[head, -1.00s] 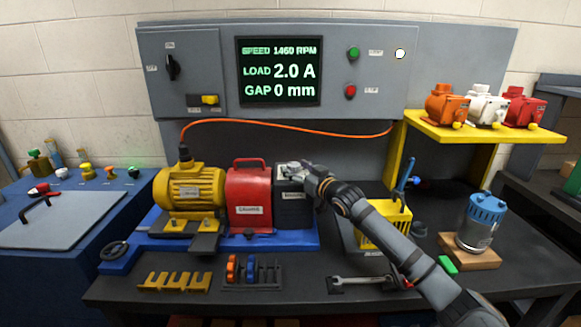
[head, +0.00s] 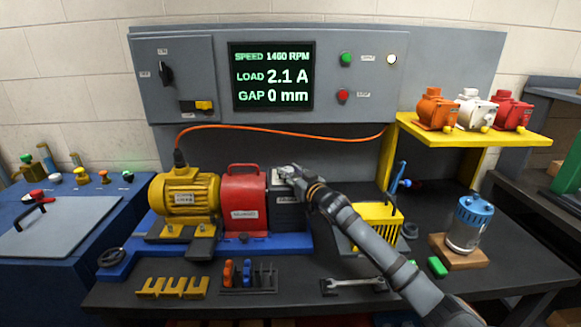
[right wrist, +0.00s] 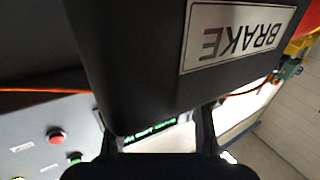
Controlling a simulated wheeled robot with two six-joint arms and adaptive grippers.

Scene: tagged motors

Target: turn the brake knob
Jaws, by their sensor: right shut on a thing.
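The dark brake unit (head: 289,210) stands at the right end of the motor rig, right of the red coupling guard. Its side with the BRAKE label (right wrist: 238,35) fills much of the right wrist view, upside down. My right gripper (head: 287,172) is at the top of the brake unit, its arm coming in from the lower right. It is shut on the brake knob, which is mostly hidden by the gripper. In the right wrist view the gripper's fingers (right wrist: 155,135) reach past the brake's lower edge in the picture. My left gripper is not in view.
A yellow motor (head: 186,197) and red guard (head: 244,198) sit left of the brake on a blue base. The display (head: 271,77) reads 1460 RPM, 2.1 A, 0 mm.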

